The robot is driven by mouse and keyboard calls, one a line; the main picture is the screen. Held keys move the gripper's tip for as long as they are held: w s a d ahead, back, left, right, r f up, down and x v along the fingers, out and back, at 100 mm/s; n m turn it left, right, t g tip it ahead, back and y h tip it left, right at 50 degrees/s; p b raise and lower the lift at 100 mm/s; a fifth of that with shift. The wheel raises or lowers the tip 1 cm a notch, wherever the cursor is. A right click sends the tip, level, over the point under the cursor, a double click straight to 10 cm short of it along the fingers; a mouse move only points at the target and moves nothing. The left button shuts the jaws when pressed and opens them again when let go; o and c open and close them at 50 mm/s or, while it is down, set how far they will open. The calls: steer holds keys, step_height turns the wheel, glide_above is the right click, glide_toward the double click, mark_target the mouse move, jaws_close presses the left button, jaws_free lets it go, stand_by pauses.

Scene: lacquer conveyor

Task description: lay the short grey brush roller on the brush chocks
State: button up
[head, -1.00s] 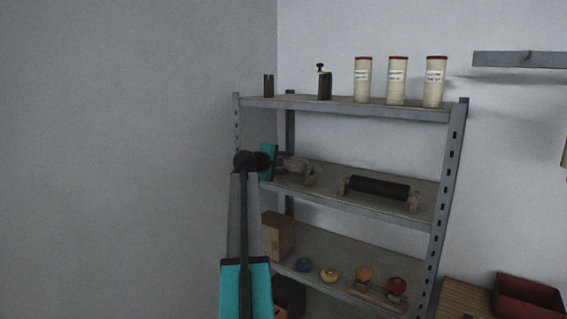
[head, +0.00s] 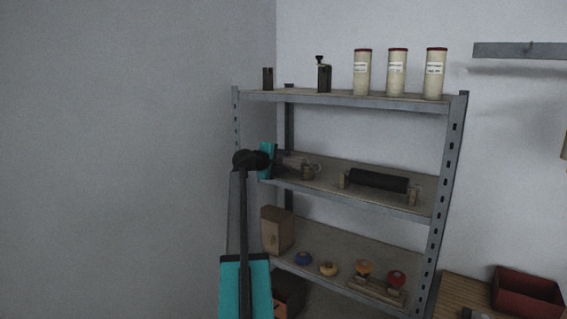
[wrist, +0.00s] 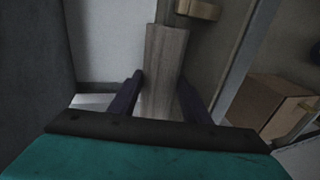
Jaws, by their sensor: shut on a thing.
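The short grey brush roller (wrist: 166,60) is between the two dark fingers of my gripper (wrist: 160,88) in the wrist view, and its far end points away from the palm. In the head view my gripper (head: 278,161) is at the left end of the middle shelf, shut on the grey roller (head: 293,161). A pale brush chock (head: 309,173) shows by the roller's far end; a tan piece (wrist: 198,9) shows there in the wrist view. I cannot tell whether the roller touches the chock. The other chock is not clearly visible.
A longer black roller (head: 378,181) lies on its own supports to the right on the middle shelf (head: 330,191). A cardboard box (head: 277,230) and several coloured round pieces stand below. A grey wall is at the left.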

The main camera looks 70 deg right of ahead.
steer(key=shift+a, duration=0.1)
steer(key=o, duration=1.3)
steer(key=shift+f, duration=0.1)
steer(key=shift+a, duration=0.1)
steer(key=shift+w+a+b, duration=0.1)
steer(key=shift+a+b, duration=0.2)
steer(key=shift+a, duration=0.15)
steer(key=b+v, duration=0.4)
steer(key=v, duration=0.9)
steer(key=shift+r, duration=0.3)
steer(key=shift+d, duration=0.2)
